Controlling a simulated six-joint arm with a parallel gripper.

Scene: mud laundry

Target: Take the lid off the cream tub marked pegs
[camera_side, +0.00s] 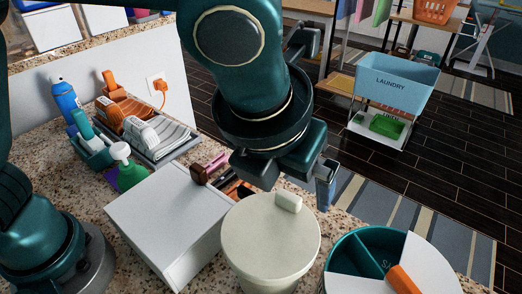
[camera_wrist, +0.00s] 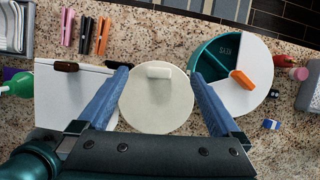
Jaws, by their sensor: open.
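The cream tub (camera_side: 262,284) stands on the speckled counter with its round cream lid (camera_side: 262,245) on. A small white block handle (camera_side: 289,201) sticks up near the lid's edge. The lid (camera_wrist: 157,108) and its handle (camera_wrist: 159,72) also show in the wrist view. No pegs marking is readable. My gripper (camera_side: 290,172) is above the far side of the tub, apart from the lid as far as I can tell. In the wrist view my gripper (camera_wrist: 159,77) is open, its blue fingers on either side of the handle with wide gaps. One finger is partly hidden in the side view.
A white box (camera_side: 165,220) with a brown handle stands close left of the tub. A round teal divided container (camera_side: 350,250) with an orange handle is close right. Several pegs (camera_wrist: 84,35) lie behind. Bottles and a dish rack fill the left.

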